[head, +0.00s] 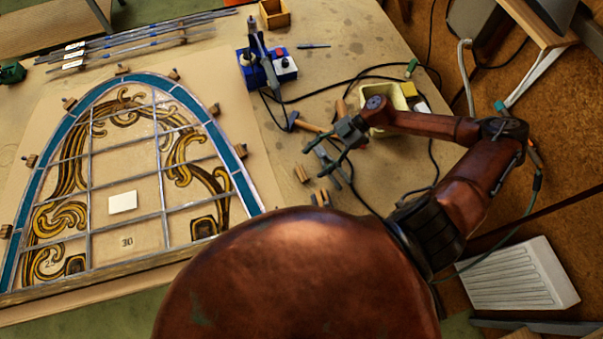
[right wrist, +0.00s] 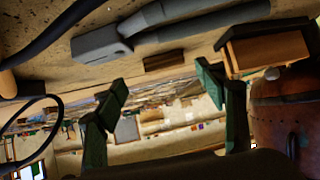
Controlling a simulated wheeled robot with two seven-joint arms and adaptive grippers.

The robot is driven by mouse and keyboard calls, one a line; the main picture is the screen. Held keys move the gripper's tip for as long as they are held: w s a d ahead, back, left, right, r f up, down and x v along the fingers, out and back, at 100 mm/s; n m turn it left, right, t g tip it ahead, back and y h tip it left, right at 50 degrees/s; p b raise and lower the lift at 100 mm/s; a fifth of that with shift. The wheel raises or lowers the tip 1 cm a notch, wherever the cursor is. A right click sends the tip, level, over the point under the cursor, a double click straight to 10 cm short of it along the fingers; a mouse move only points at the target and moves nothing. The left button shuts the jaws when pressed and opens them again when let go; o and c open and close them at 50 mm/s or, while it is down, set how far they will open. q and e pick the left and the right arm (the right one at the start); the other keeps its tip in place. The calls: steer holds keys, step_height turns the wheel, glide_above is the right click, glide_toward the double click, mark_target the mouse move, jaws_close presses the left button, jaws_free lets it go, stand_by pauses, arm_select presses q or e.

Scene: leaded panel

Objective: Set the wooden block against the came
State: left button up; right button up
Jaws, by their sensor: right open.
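The leaded panel (head: 125,180) lies on the bench at the left, with a blue arched border and grey came lines. Several small wooden blocks stand along its outer edge, one near the right side (head: 241,150). Loose wooden blocks lie right of the panel, one (head: 301,174) close to my right gripper (head: 318,158) and others (head: 321,198) nearer me. My right gripper is open and empty above the bench. In the right wrist view, a small block (right wrist: 164,61) shows beyond the gap between the fingers, and a larger one (right wrist: 270,50) beside one finger. My left gripper is out of view.
A hammer (head: 307,126), pliers (head: 331,165) and dark cables lie around my right gripper. A pale yellow tub (head: 385,105) stands behind it. Loose came strips (head: 150,41) lie at the back left. Bare bench lies between panel and tools.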

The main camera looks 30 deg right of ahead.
mark_target(305, 171)
steer(key=shift+s+p+x, duration=0.15)
steer(key=shift+x, duration=1)
steer(key=shift+s+p+x, duration=0.1)
steer(key=shift+p+x, duration=0.05)
steer(key=shift+x, duration=1)
steer(key=shift+c, duration=0.7)
steer(key=c, duration=0.9)
steer(key=shift+r, duration=0.1)
